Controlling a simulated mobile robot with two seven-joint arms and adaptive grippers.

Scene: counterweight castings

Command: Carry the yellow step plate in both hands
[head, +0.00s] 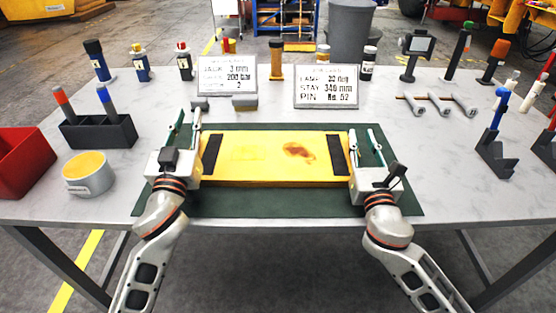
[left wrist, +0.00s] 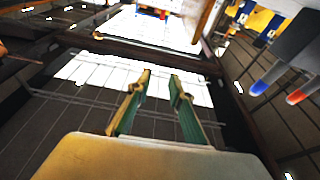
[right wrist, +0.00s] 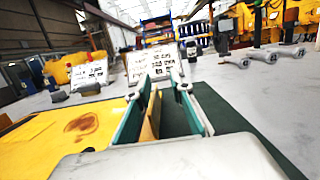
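The yellow step plate (head: 262,165) lies flat on a green mat (head: 270,206) in the head view. It has a dark strip near each end and a reddish-brown stain. My left gripper (head: 187,118) is at its left end and my right gripper (head: 362,138) at its right end. Both point away from me with fingers apart. The left wrist view shows an empty gap between the left fingers (left wrist: 160,85); the plate is not seen there. In the right wrist view the plate (right wrist: 75,130) lies left of the parted right fingers (right wrist: 168,85); a yellowish strip shows between them.
Two white sign boards (head: 227,77) (head: 326,87) stand behind the mat. A dark pen holder (head: 98,133), a cup (head: 88,178) and a red bin (head: 22,162) are at left.

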